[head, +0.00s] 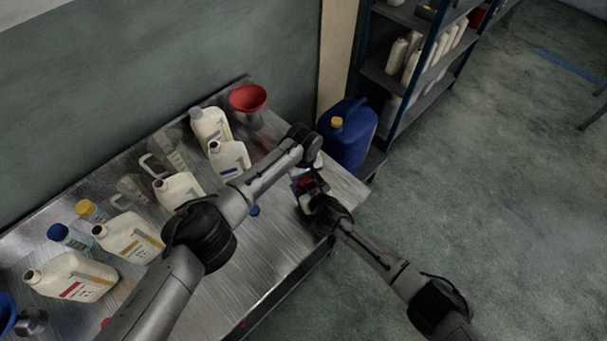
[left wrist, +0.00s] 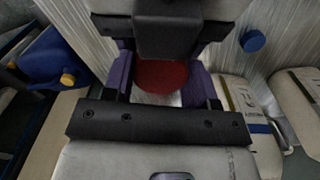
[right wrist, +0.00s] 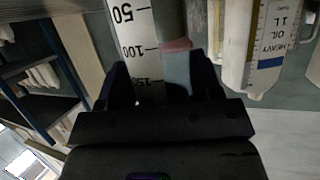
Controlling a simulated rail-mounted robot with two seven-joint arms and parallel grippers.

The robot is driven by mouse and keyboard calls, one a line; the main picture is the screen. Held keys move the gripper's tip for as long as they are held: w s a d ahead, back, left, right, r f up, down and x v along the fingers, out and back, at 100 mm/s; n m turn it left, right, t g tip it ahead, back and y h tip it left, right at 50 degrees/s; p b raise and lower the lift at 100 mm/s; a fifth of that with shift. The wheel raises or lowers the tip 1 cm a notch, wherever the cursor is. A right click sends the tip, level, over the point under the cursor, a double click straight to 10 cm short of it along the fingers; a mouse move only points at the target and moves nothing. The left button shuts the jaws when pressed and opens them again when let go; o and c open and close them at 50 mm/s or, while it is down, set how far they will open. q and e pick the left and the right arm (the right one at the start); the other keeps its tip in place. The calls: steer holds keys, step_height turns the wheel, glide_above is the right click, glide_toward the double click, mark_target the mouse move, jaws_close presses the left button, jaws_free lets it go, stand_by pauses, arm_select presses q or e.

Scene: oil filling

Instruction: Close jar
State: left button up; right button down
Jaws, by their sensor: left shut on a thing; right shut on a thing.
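My left gripper (left wrist: 165,85) is shut on a round red lid (left wrist: 160,75), with a finger on either side of it. The lid also shows as a small red patch in the head view (head: 308,183). My right gripper (right wrist: 160,85) is shut on a pale graduated jar (right wrist: 135,45) marked 50, 100 and 150. In the head view my left gripper (head: 312,165) and right gripper (head: 312,187) are close together over the right end of the table. The jar's mouth is hidden, so I cannot tell how the lid sits on it.
Several oil bottles (head: 75,278) and a red funnel (head: 248,98) stand on the metal table (head: 265,265). A blue cap (head: 254,210) lies near my left forearm. A blue canister (head: 347,135) stands beyond the table's right end, beside a shelf (head: 400,85). The table's front right is clear.

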arm_select(q)
steer(key=o, duration=1)
steer(key=shift+r, duration=2.25)
steer(key=shift+c, duration=0.4)
steer(key=shift+r, duration=1.8)
steer(key=shift+f, duration=0.15)
steer(key=shift+f, duration=3.95)
